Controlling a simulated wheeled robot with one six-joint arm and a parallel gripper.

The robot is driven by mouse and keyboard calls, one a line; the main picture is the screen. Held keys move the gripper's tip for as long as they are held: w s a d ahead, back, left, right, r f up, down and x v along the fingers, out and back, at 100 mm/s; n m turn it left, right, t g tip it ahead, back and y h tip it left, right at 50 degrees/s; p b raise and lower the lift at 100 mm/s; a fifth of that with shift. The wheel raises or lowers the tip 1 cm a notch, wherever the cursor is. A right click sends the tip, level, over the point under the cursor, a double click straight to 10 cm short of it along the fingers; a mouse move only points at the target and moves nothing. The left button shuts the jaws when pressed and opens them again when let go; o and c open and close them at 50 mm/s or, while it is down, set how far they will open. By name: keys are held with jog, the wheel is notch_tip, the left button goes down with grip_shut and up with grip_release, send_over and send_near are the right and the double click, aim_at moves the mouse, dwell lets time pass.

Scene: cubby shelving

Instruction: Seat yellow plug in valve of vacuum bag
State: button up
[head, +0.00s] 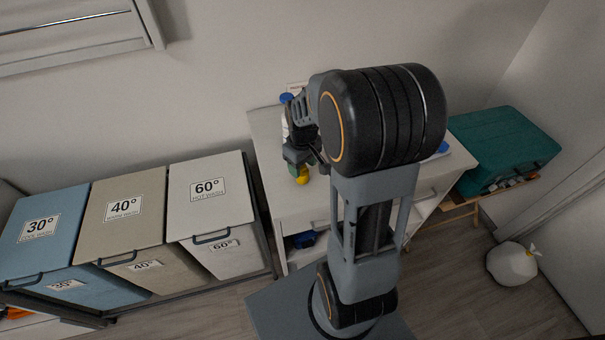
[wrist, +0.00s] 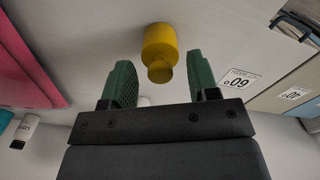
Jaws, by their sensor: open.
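The yellow plug (wrist: 160,48) has a wide round body and a narrower knob toward my gripper. It stands on the pale cabinet top, and it also shows in the head view (head: 302,178) near the front left edge. My gripper (wrist: 161,72) is open, with one green finger on each side of the knob; the wide body lies just beyond the fingertips. No contact with the fingers is visible. A pink-red item (wrist: 25,60) lies at the left of the wrist view; I cannot tell if it is the vacuum bag. No valve is visible.
Pale cabinet (head: 268,150) stands against the wall, partly hidden by my arm. Laundry bins (head: 125,215) stand to its left. A teal case (head: 500,145) and a white tied bag (head: 512,265) are at right. A white bottle (wrist: 22,132) shows in the wrist view.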

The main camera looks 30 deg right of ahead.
jog(key=shift+f, duration=0.1)
jog(key=c, duration=1)
